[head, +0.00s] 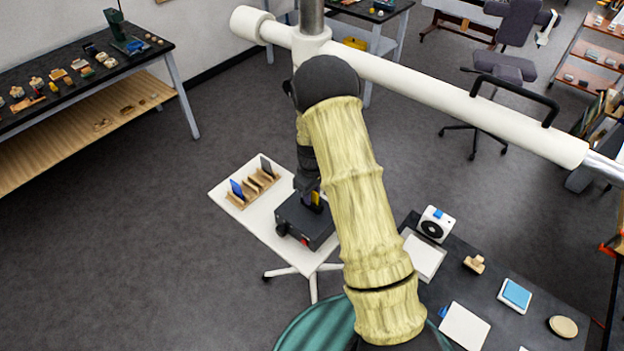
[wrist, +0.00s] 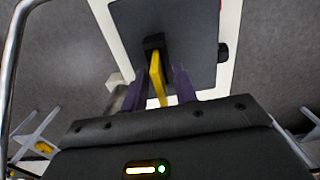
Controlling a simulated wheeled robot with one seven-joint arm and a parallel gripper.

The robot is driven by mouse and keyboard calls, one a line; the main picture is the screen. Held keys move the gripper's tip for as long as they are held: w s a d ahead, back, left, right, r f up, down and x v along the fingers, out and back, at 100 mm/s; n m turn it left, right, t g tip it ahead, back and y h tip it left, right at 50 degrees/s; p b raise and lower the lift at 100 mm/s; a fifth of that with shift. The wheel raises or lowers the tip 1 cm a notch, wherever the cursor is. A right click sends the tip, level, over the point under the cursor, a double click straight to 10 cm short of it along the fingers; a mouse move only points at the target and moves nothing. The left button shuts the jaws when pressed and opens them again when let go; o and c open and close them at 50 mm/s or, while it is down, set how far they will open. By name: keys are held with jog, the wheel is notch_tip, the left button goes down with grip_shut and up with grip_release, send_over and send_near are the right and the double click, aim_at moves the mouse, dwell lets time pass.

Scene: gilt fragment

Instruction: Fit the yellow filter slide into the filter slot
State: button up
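The yellow filter slide (wrist: 157,78) stands between my gripper's purple fingers in the wrist view. Its far end meets a small black block at the filter slot (wrist: 154,42) on a dark box. How deep it sits is hidden. My gripper (wrist: 160,72) is around the slide, with narrow gaps seeming to show beside it, so it looks slightly open. In the head view, the yellow slide (head: 315,198) shows as a small patch below my gripper (head: 311,190), over the dark box (head: 300,222) on a white table. My arm hides part of this.
A wooden rack (head: 240,201) with a blue slide (head: 237,188) and a grey slide (head: 266,166) stands left of the box on the white table (head: 262,227). A dark bench (head: 490,295) with several items is at right. Open floor lies to the left.

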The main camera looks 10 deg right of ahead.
notch_tip(320, 180, up, 11)
jog(key=b, duration=0.4)
jog(key=shift+b, duration=0.4)
jog(key=shift+r, duration=0.4)
jog(key=s+r+m+t, duration=0.2)
jog(key=s+m, duration=0.5)
jog(key=s, duration=1.3)
jog(key=shift+s+r+t, duration=0.3)
jog(key=shift+s+r, duration=0.1)
jog(key=shift+r, duration=0.5)
jog(key=b+x, duration=0.2)
jog(key=s+b+x, duration=0.1)
jog(key=b+x, duration=0.1)
jog(key=shift+f, duration=0.1)
